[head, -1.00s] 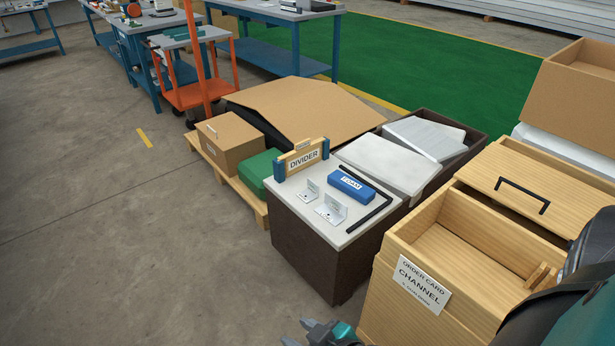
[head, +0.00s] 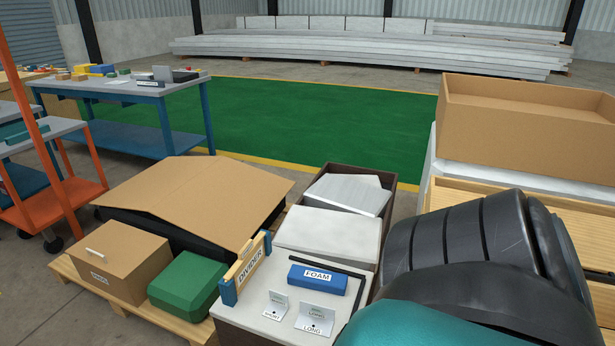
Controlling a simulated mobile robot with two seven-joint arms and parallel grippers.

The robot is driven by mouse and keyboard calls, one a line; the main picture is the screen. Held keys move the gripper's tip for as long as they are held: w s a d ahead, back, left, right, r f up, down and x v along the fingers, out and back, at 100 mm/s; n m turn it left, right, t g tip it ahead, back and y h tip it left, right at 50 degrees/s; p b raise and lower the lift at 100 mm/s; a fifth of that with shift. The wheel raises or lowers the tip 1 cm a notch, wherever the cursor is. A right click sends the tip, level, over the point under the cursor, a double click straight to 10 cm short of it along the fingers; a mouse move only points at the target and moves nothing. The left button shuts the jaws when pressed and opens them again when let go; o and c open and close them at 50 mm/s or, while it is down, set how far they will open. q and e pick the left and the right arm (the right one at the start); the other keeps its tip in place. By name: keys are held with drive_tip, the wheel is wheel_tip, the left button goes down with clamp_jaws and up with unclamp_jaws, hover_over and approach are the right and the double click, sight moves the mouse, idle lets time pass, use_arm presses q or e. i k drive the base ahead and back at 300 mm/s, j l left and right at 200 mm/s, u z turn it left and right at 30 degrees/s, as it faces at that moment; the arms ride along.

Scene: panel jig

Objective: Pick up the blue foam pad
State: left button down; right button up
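The blue foam pad (head: 335,284) lies on the light top of a dark box stand (head: 249,312) at the lower middle of the head view. Its white label reads FOAM. It sits behind two small metal brackets labelled SHORT (head: 276,305) and LONG (head: 315,319), and to the right of the wooden DIVIDER piece (head: 246,268) with blue ends. A black angled rod (head: 345,271) runs behind and to the right of the pad. My own dark and teal arm fills the lower right. Neither gripper shows in the current view.
A green case (head: 187,288) and a cardboard box (head: 117,262) stand on a pallet at left. A large cardboard sheet (head: 195,195) lies behind them. An open cardboard box (head: 525,130) is at the right. A blue workbench (head: 130,95) stands farther back.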

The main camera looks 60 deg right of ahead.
sight(323, 281)
drive_tip(key=i+z, duration=0.25)
drive_tip(key=z, duration=0.15)
drive_tip(key=i+z, duration=0.25)
drive_tip(key=z, duration=0.15)
drive_tip(key=i+z, duration=0.25)
drive_tip(key=z, duration=0.15)
drive_tip(key=i+z, duration=0.5)
drive_tip(key=z, duration=0.2)
